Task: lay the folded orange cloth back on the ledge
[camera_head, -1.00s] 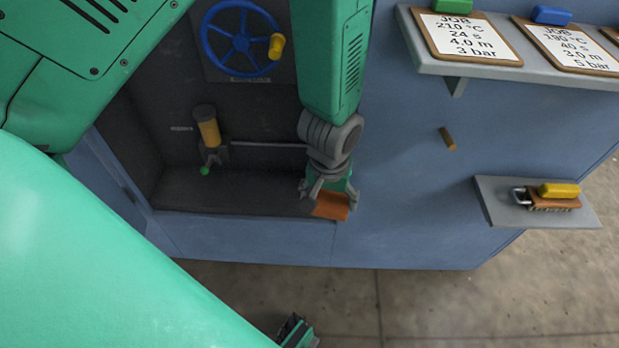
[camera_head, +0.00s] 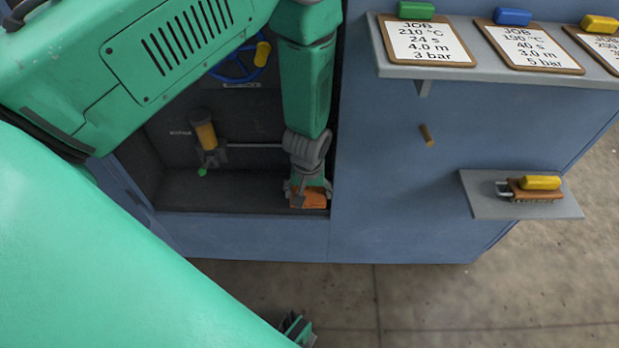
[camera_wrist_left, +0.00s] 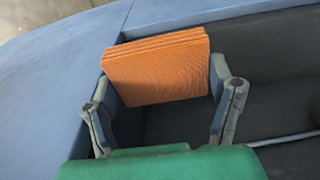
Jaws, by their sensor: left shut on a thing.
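The folded orange cloth (camera_head: 309,198) is in my left gripper (camera_head: 308,193), at the right end of the dark recess in the blue press. In the left wrist view the cloth (camera_wrist_left: 158,68) is a thick folded stack, held between the two fingers of the left gripper (camera_wrist_left: 160,80). The dark ledge (camera_head: 225,190) is the floor of the recess. The cloth is over its front right part; I cannot tell whether it touches the ledge. Another gripper (camera_head: 298,328) of mine, the right one, shows only partly at the bottom edge of the head view.
Inside the recess stand a yellow cylinder (camera_head: 205,134) on a grey fitting with a rod, and a blue handwheel (camera_head: 240,68), partly hidden by my arm. Job boards (camera_head: 430,42) stand on an upper shelf (camera_head: 480,75).

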